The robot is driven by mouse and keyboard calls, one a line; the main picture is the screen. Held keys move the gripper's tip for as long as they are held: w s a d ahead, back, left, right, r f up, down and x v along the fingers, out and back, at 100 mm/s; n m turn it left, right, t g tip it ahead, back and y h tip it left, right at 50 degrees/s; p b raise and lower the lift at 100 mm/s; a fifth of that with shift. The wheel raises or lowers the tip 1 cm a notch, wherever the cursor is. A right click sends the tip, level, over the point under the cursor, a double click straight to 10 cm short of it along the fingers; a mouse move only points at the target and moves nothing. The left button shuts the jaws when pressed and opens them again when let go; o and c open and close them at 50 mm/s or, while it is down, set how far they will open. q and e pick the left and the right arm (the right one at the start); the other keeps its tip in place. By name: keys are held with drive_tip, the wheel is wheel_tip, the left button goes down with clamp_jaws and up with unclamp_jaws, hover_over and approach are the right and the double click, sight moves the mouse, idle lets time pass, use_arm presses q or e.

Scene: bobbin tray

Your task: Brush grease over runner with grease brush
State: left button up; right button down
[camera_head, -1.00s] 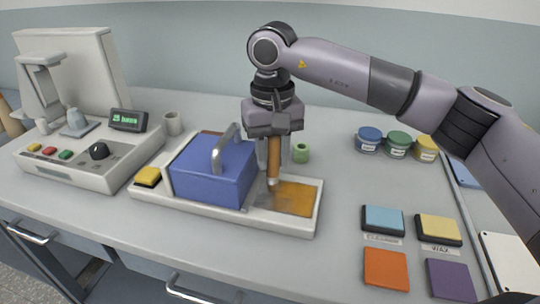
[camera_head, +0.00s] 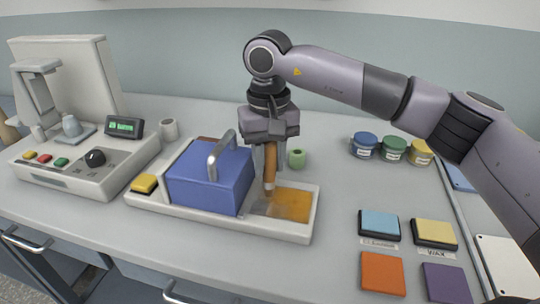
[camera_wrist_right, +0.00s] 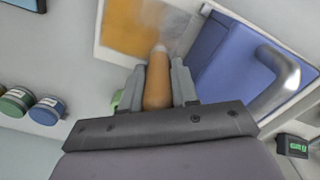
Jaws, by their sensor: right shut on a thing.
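My right gripper (camera_head: 270,158) points down over the right part of a cream tray (camera_head: 313,214). It is shut on the orange-brown handle of the grease brush (camera_head: 269,172), held nearly upright. The brush's lower end is at the left side of an amber, shiny patch (camera_head: 293,206), beside a greyish smeared area. I cannot tell whether the tip touches the surface. The runner cannot be told apart clearly from this patch. The wrist view also shows the brush (camera_wrist_right: 158,80) between the fingers and the amber patch (camera_wrist_right: 130,28). My left gripper is not in view.
A blue block with a metal handle (camera_head: 205,180) stands in the tray, close left of the brush. Lidded jars (camera_head: 393,149) and coloured pads (camera_head: 380,224) are at right. A machine (camera_head: 75,160) stands at left.

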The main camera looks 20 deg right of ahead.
drive_tip(key=shift+s+a+b, duration=0.15)
drive_tip(key=shift+s+a, duration=0.45)
drive_tip(key=shift+s, duration=0.3)
drive_tip(key=shift+s+a+b, duration=0.15)
drive_tip(key=shift+s+a, duration=0.4)
drive_tip(key=shift+s, duration=0.3)
drive_tip(key=shift+w+d+p, duration=0.15)
drive_tip(key=shift+w+d, duration=0.4)
drive_tip(key=shift+w, duration=0.3)
drive_tip(key=shift+w+d+p, duration=0.15)
drive_tip(key=shift+w+d, duration=0.4)
drive_tip(key=shift+w, duration=0.3)
drive_tip(key=shift+w+d, duration=0.1)
drive_tip(key=shift+w+d+p, duration=0.35)
drive_tip(key=shift+w+d, duration=0.1)
drive_tip(key=shift+w, duration=0.15)
drive_tip(key=shift+s+a+b, duration=0.2)
drive_tip(key=shift+s+a, duration=0.35)
drive_tip(key=shift+s, duration=0.25)
drive_tip(key=shift+s+a+b, duration=0.2)
drive_tip(key=shift+s+a, duration=0.35)
drive_tip(key=shift+s, duration=0.25)
drive_tip(key=shift+s+a+b, duration=0.2)
drive_tip(key=shift+s+a, duration=0.35)
drive_tip(key=shift+s, duration=0.25)
drive_tip(key=shift+r, duration=0.1)
